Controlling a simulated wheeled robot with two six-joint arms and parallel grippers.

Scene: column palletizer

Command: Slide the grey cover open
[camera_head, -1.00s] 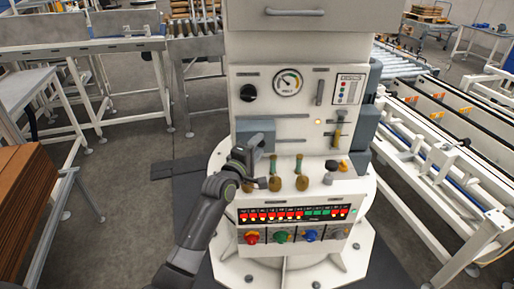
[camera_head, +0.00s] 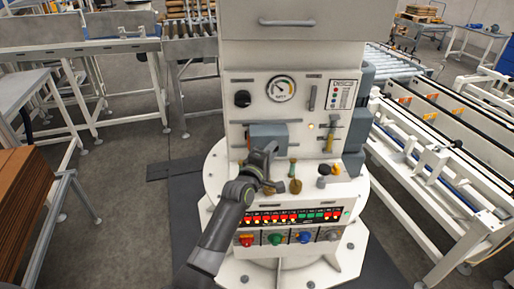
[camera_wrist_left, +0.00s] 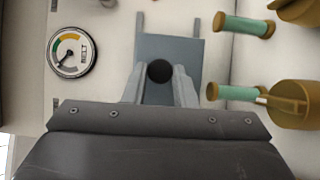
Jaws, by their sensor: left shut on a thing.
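The grey cover (camera_head: 268,134) sits on the front panel of the white machine, below the round gauge. In the left wrist view the grey cover (camera_wrist_left: 188,52) is a flat plate with a dark round knob (camera_wrist_left: 159,71). My left gripper (camera_head: 270,150) is in front of the cover's lower right part. In the wrist view its two fingers (camera_wrist_left: 159,80) are on either side of the knob, shut on it. The gripper hides part of the cover in the head view. My right gripper is not in view.
A black knob (camera_head: 242,98) and gauge (camera_head: 281,89) are above. Lit indicators and coloured knobs (camera_head: 304,237) are below.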

